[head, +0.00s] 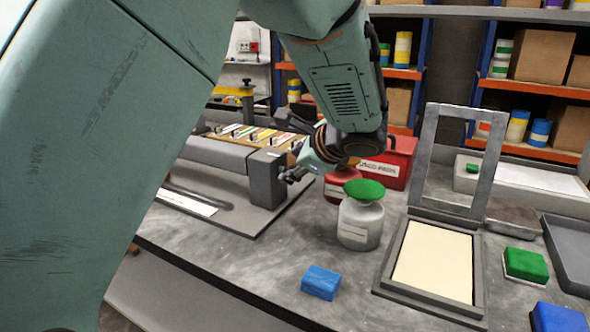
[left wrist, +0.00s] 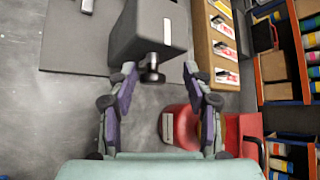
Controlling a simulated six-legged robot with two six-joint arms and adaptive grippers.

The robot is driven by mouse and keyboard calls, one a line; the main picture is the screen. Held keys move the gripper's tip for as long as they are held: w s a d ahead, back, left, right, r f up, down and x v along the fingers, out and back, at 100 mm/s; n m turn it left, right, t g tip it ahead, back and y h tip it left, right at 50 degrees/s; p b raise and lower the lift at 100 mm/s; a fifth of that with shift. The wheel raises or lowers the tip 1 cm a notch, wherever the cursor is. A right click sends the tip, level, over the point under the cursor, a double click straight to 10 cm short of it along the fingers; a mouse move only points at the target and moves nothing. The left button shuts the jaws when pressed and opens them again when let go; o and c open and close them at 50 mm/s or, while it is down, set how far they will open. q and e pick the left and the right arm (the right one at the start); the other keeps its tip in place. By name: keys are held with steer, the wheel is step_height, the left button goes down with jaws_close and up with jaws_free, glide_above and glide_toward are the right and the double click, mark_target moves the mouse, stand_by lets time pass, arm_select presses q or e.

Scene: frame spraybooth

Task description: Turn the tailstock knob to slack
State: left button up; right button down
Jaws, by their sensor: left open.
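The tailstock (head: 266,180) is a grey block at the end of a long grey machine bed on the bench. In the left wrist view the block (left wrist: 150,30) is at top centre. The dark tailstock knob (left wrist: 152,70) sticks out of the block's near face. My left gripper (left wrist: 158,76) is open, with one finger on each side of the knob and a visible gap on both sides. In the head view my left gripper (head: 302,170) is at the tailstock's right end and mostly hides the knob. My right gripper is not in view.
A white jar with a green lid (head: 361,222) and red containers (head: 385,160) stand close to the right of my gripper. A hinged frame (head: 432,262), a blue block (head: 320,282) and a green block (head: 526,264) are on the bench. A rack of coloured strips (head: 262,140) lies behind.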

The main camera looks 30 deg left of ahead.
arm_select(q)
step_height(320, 180, up, 8)
steer(key=shift+r, duration=0.25)
steer(key=shift+s+f, duration=0.1)
steer(key=shift+s, duration=0.05)
stand_by(0.3)
